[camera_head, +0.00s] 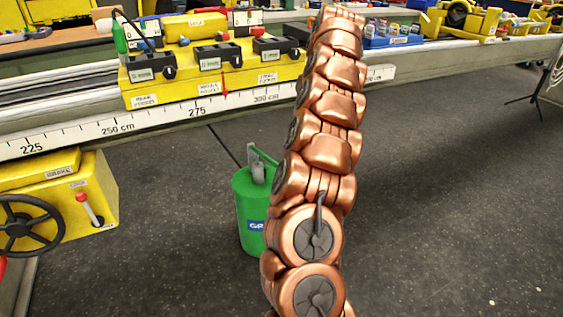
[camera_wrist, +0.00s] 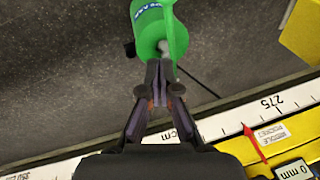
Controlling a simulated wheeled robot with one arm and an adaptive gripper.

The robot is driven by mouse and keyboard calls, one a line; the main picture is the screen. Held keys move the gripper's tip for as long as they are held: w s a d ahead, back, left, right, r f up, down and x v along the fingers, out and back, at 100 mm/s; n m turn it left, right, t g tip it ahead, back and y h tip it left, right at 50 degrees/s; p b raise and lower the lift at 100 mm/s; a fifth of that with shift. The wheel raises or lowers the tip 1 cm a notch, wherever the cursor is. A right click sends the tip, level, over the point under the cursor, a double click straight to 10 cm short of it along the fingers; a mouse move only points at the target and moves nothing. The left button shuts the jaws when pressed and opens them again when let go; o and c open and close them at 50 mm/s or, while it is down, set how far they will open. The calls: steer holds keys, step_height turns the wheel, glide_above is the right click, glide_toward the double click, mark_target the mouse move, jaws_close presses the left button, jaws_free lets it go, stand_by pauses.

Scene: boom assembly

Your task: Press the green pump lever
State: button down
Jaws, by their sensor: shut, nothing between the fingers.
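A green pump can (camera_head: 249,205) stands on the dark floor, partly hidden behind my copper arm in the head view. Its green lever (camera_head: 265,156) rises from a grey pump head at the top and slants down to the right, running behind my arm. In the wrist view the green can (camera_wrist: 149,28) is at the top, with the green lever (camera_wrist: 176,42) along its right side. My gripper (camera_wrist: 159,66) is shut and empty, with its fingertips right at the lever's near end. I cannot tell whether they touch it. The gripper is hidden in the head view.
A long bench with a centimetre scale (camera_head: 180,112) runs behind the can, carrying a yellow fixture (camera_head: 205,82) with black blocks. A yellow box (camera_head: 95,190) with a black handwheel (camera_head: 22,225) stands at the left.

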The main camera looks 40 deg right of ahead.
steer(key=shift+a+r, duration=0.4)
steer(key=shift+s+a+b+x, duration=0.35)
steer(key=shift+b+x, duration=0.4)
steer(key=shift+x, duration=1.4)
steer(key=shift+s+a+b+x, duration=0.3)
steer(key=shift+b+x, duration=0.5)
steer(key=shift+x, duration=1.4)
steer(key=shift+s+a+b+x, duration=0.15)
steer(key=shift+s+b+x, duration=0.5)
steer(key=shift+x, duration=1.5)
steer(key=shift+w+f, duration=0.15)
steer(key=shift+f, duration=0.1)
